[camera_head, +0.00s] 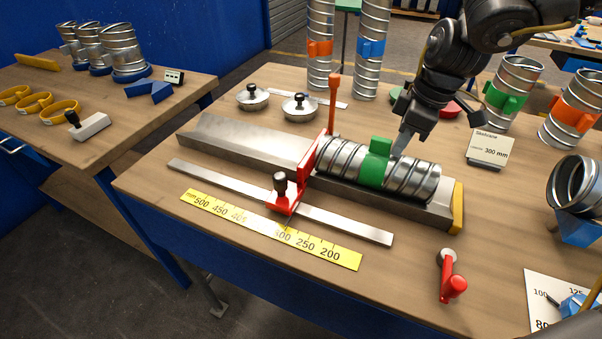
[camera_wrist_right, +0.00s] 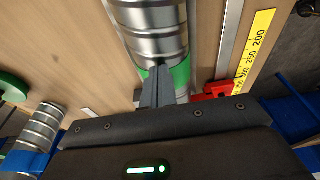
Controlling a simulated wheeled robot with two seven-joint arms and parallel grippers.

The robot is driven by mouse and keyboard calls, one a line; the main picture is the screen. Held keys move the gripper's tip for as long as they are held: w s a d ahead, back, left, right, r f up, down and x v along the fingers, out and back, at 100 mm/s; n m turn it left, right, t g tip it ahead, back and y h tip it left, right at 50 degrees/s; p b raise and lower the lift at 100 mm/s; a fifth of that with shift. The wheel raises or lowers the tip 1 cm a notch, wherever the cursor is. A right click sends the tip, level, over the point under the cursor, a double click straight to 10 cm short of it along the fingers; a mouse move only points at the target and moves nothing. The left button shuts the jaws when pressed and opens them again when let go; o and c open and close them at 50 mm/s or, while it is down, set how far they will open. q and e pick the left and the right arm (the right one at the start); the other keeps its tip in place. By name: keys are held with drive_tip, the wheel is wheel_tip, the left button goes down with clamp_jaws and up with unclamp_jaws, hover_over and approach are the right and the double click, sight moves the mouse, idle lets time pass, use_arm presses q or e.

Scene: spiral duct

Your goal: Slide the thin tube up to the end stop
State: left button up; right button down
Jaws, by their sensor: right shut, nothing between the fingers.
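The spiral metal tube with a green collar (camera_head: 415,180) lies in a grey metal trough (camera_head: 235,143); it also shows in the wrist view (camera_wrist_right: 150,32). Its left end is at or very near the upright red plate (camera_head: 311,156) of the sliding stop. In the wrist view the shut fingers (camera_wrist_right: 164,80) overlap the collar. My left gripper is not in view.
A rail with a red clamp (camera_head: 285,193) and a yellow scale (camera_head: 270,230) lie in front of the trough. A red-handled tool (camera_head: 451,278) lies front right. Upright tubes (camera_head: 371,48) and a card reading 300 mm (camera_head: 489,149) stand behind. The trough's left part is empty.

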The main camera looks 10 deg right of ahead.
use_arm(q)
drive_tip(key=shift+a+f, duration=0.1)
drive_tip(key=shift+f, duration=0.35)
use_arm(e)
drive_tip(key=shift+f, duration=0.25)
drive_tip(key=shift+a+r, duration=0.1)
drive_tip(key=shift+r, duration=0.3)
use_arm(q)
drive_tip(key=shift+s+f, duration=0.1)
use_arm(e)
drive_tip(key=shift+s+d, duration=0.6)
drive_tip(key=shift+d, duration=0.35)
use_arm(q)
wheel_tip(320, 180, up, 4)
drive_tip(key=p, duration=0.4)
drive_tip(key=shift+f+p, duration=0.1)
drive_tip(key=shift+p, duration=0.2)
use_arm(e)
wheel_tip(320, 180, up, 9)
drive_tip(key=a, duration=0.1)
drive_tip(key=shift+w+a+f, duration=0.15)
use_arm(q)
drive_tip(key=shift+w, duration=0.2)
